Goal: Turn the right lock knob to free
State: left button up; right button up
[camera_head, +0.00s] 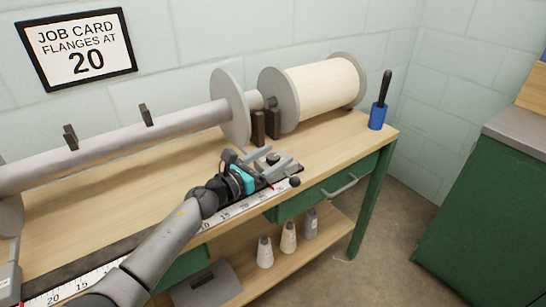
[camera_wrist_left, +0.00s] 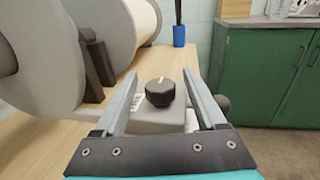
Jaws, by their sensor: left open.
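The right lock knob (camera_wrist_left: 160,94) is a round black knob with a white mark on top, pointing away and slightly right in the left wrist view. It sits on a grey block (camera_wrist_left: 145,122) with a small label, partly hidden by my fingers. My left gripper (camera_wrist_left: 160,76) is open, with one finger on each side of the knob and visible gaps between. In the head view the left gripper (camera_head: 272,161) is over the block at the bench's front right, and the knob shows small and dark between the fingers. My right gripper is not in view.
A cream-wound roll (camera_head: 328,88) with grey flanges and a long grey bar (camera_head: 120,132) lie behind the gripper. A ruler (camera_head: 235,208) runs along the bench's front edge. A blue holder (camera_head: 377,116) stands at the right end. A job card (camera_head: 80,48) reads 20.

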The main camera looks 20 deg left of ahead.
pick_arm(q)
grip_shut()
dwell(0.6)
